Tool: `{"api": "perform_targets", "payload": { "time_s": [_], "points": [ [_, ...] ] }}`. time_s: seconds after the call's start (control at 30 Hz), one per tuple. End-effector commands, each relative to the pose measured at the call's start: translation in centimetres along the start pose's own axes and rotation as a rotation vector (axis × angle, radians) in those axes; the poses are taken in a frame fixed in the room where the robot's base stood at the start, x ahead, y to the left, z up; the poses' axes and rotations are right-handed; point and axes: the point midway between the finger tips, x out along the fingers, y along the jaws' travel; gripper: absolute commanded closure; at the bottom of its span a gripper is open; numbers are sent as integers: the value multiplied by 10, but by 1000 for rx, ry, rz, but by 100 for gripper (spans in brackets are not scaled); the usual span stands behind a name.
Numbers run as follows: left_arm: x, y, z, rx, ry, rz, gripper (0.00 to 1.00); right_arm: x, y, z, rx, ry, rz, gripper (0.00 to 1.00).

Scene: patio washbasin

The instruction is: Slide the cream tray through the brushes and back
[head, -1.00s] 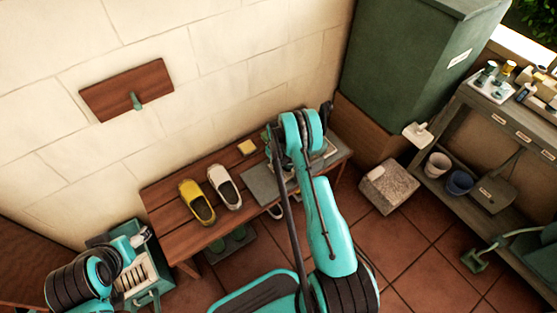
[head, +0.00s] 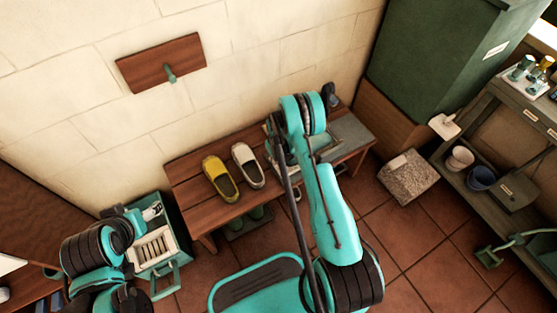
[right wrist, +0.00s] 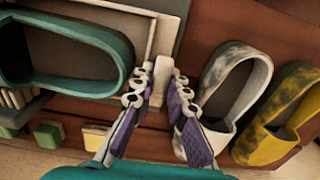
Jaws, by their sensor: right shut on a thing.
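My right gripper (right wrist: 162,97) is shut on the upright cream handle (right wrist: 163,72) of the cream tray in the right wrist view. The tray's pale rim (right wrist: 115,8) runs along the top, and a teal shoe (right wrist: 65,55) lies over it on the left. In the head view the tray (head: 325,146) shows only partly behind my right arm, on the bench. Green blocks (right wrist: 50,133), perhaps the brushes, are at the lower left of the right wrist view; their bristles are not clear. My left gripper (head: 143,214) is small and unclear over a green crate.
A yellow shoe (head: 220,178) and a white shoe (head: 247,165) stand on the wooden bench (head: 190,190), left of the tray. The green crate (head: 180,225) stands left of the bench. A stone block (head: 407,176) and a shelf (head: 470,185) are at the right.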

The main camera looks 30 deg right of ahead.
Motion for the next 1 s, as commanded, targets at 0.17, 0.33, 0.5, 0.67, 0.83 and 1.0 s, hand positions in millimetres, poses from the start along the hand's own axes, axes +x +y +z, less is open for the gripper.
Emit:
{"api": "perform_targets", "payload": {
  "time_s": [0.17, 0.33, 0.5, 0.67, 0.83, 1.0],
  "points": [
    [0, 0, 0, 0, 0, 0, 31, 0, -6, 0, -3, -1, -10, 100],
    [0, 0, 0, 0, 0, 0, 31, 0, -6, 0, -4, -1, -10, 76],
    [0, 0, 0, 0, 0, 0, 31, 0, -4, 0, -3, 0, -8, 76],
    [0, 0, 0, 0, 0, 0, 31, 0, -4, 0, -2, 0, -7, 76],
    [0, 0, 0, 0, 0, 0, 31, -4, -3, 0, -2, 0, -6, 76],
    [0, 0, 0, 0, 0, 0, 31, -31, -3, 0, -2, 0, -6, 76]
  ]
}}
